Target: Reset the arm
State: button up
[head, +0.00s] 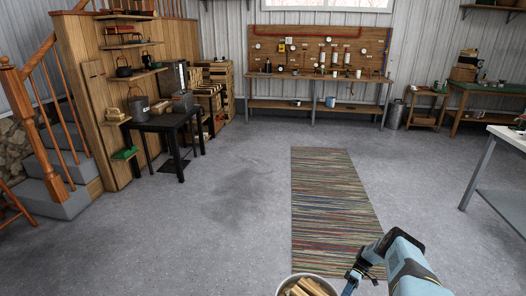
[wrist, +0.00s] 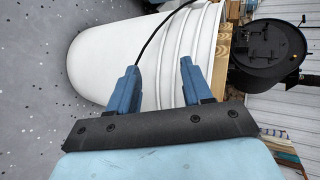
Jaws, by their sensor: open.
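My arm reaches in from the bottom right of the head view, with my gripper (head: 352,280) low by the bottom edge, just right of a bucket. In the wrist view my gripper (wrist: 157,72) shows two blue fingers spread apart with nothing held between them. A white ribbed bucket (wrist: 95,55) lies behind the fingers there; I cannot tell whether they touch it. In the head view the bucket holds several pieces of split wood (head: 308,287), and its lower part is cut off by the frame.
A striped rug (head: 330,200) lies on the open grey floor. A black table (head: 165,122) and stairs (head: 60,190) stand left, a workbench (head: 320,104) at the back, a metal-legged table (head: 500,200) at right. A black barrel stove (wrist: 268,52) shows in the wrist view.

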jog(key=w+r+t+h, duration=0.1)
jog(key=w+r, duration=0.4)
jog(key=r, duration=0.4)
jog(key=w+r+h, duration=0.2)
jog(key=w+r, duration=0.3)
jog(key=r, duration=0.4)
jog(key=w+r+t+h, duration=0.1)
jog(key=w+r, duration=0.4)
jog(key=r, duration=0.4)
jog(key=a+r+m+t+h, duration=0.1)
jog(key=a+r+t+h, duration=0.15)
jog(key=r, duration=1.35)
jog(key=a+r+m+t+h, duration=0.1)
jog(key=a+r+m, duration=0.15)
jog(key=r, duration=1.35)
jog(key=s+a+r+m+t+h, duration=0.15)
jog(key=s+a+r, duration=0.25)
jog(key=s+r, duration=0.6)
jog(key=s+a+r+m+t, duration=0.1)
jog(key=s+a+r+t, duration=0.2)
jog(key=s+r, duration=0.8)
jog(key=s+a+r+m+t, duration=0.1)
jog(key=s+r+t, duration=0.1)
jog(key=s, duration=0.9)
jog(key=s+a+r+m+t, duration=0.2)
jog(key=s+t, duration=0.1)
jog(key=s, duration=0.8)
jog(key=shift+s+r, duration=0.3)
jog(key=shift+c, duration=0.4)
jog(key=shift+c, duration=0.3)
